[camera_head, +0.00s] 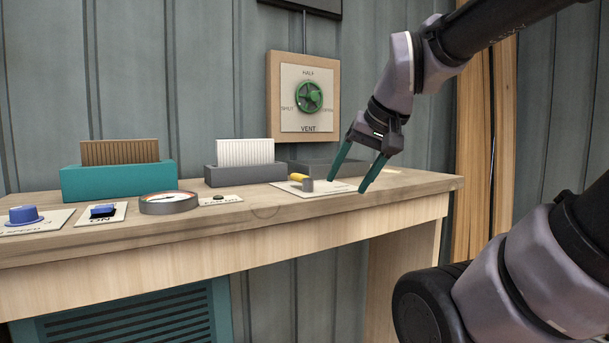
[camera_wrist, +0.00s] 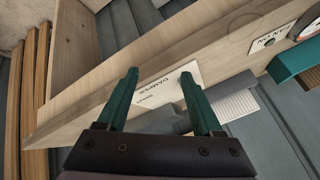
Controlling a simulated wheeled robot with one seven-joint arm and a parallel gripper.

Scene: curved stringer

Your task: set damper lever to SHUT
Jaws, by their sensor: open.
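The damper lever (camera_head: 302,180) has a yellow grip and a grey post, and stands on a white plate (camera_head: 321,188) near the right end of the bench. In the wrist view the plate (camera_wrist: 165,90) reads DAMPER, with SHUT lettering below. The lever itself cannot be made out there; a teal finger may hide it. My gripper (camera_head: 362,172) has teal fingers, spread apart and empty. It is above and to the right of the lever, apart from it. It also shows in the wrist view (camera_wrist: 158,82), over the plate.
A green valve wheel (camera_head: 309,96) is on a wall panel behind. A grey tray (camera_head: 330,168) sits behind the plate. A grey filter holder (camera_head: 246,174), teal filter holder (camera_head: 118,183), round gauge (camera_head: 168,203), switch (camera_head: 103,211) and blue knob (camera_head: 25,215) stand leftward. Bench top right of the plate is clear.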

